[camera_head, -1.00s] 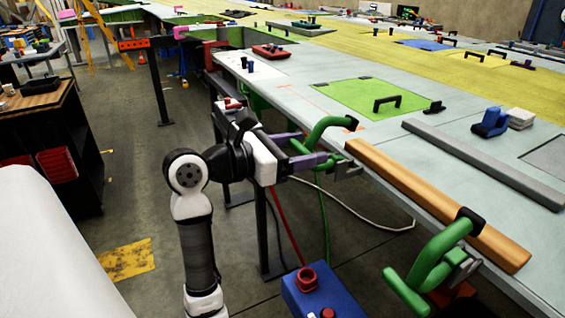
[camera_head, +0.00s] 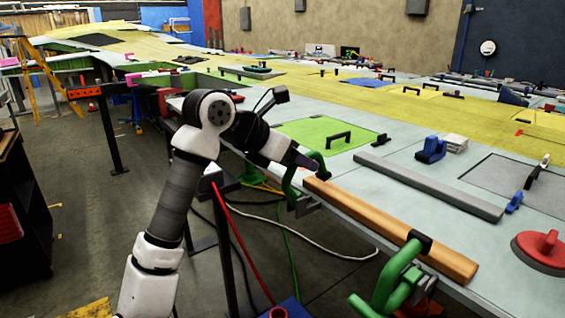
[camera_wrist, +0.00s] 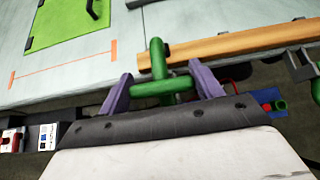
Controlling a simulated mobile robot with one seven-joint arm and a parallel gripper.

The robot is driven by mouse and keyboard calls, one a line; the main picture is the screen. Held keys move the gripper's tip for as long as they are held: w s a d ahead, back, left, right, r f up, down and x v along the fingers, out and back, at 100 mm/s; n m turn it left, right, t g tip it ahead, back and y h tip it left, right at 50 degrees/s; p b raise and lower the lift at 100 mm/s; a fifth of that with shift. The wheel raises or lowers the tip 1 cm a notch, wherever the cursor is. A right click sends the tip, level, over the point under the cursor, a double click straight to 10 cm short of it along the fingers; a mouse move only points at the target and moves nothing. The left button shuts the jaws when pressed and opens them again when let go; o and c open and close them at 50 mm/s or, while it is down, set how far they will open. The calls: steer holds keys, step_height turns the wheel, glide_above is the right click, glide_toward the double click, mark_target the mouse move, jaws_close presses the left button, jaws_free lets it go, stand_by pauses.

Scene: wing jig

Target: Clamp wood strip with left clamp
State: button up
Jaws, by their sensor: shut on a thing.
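The wood strip (camera_head: 390,226) is a long orange-brown bar lying along the table's near edge. The left clamp (camera_head: 291,181) is green and sits at the strip's far left end; its dark tip (camera_head: 322,171) is at that end, but I cannot tell whether it presses on the wood. My gripper (camera_head: 300,162) is shut on the left clamp's green handle. In the wrist view, the purple fingers of my gripper (camera_wrist: 160,84) stand either side of the green handle. The right clamp (camera_head: 393,277) is green too, its black tip over the strip's near end.
A grey bar (camera_head: 428,187) lies on the table behind the strip. Cables (camera_head: 333,251) hang and lie below the table edge.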

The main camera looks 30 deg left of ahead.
mark_target(306, 154)
steer(key=shift+o, duration=0.2)
steer(key=shift+w+d+f+b, duration=0.1)
steer(key=shift+w+d+b, duration=0.2)
steer(key=shift+w, duration=0.4)
steer(key=shift+w+d+b, duration=0.15)
steer(key=shift+w+d, duration=0.1)
steer(key=shift+w, duration=0.4)
steer(key=shift+c, duration=0.2)
steer(key=o, duration=1.4)
steer(key=shift+w+d+f, duration=0.1)
steer(key=b+v, duration=0.2)
steer(key=v, duration=1.2)
steer(key=shift+w, duration=0.1)
